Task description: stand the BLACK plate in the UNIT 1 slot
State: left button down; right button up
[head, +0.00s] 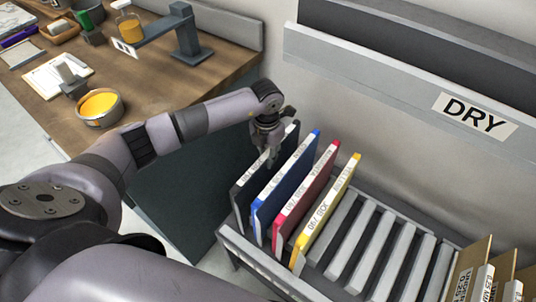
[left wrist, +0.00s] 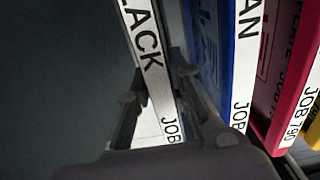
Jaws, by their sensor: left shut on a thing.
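The black plate (head: 249,177) stands upright at the left end of the slatted rack (head: 345,238), its white label strip on top. My left gripper (head: 270,158) is over its upper edge, shut on it. In the left wrist view, the fingers (left wrist: 156,88) lie on either side of the label strip of the black plate (left wrist: 146,45), which reads "BLACK" and "JOB". I do not see a UNIT 1 slot in either view. My right gripper is not in view.
Blue (head: 288,172), red (head: 306,193) and yellow (head: 325,211) plates stand close to the right of the black one. Several rack slots beyond are empty; brown boards (head: 465,268) stand farther right. A DRY sign (head: 474,117) is above. A wooden bench (head: 150,75) holds an ink tin (head: 100,107).

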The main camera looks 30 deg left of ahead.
pick_arm(q)
jog(key=c, duration=1.4)
grip_release()
jog(key=shift+o, duration=0.2)
notch_tip(320, 180, up, 12)
jog(key=shift+a, duration=0.15)
notch_tip(320, 180, up, 5)
jog(key=p, duration=0.3)
jog(key=shift+f, duration=0.1)
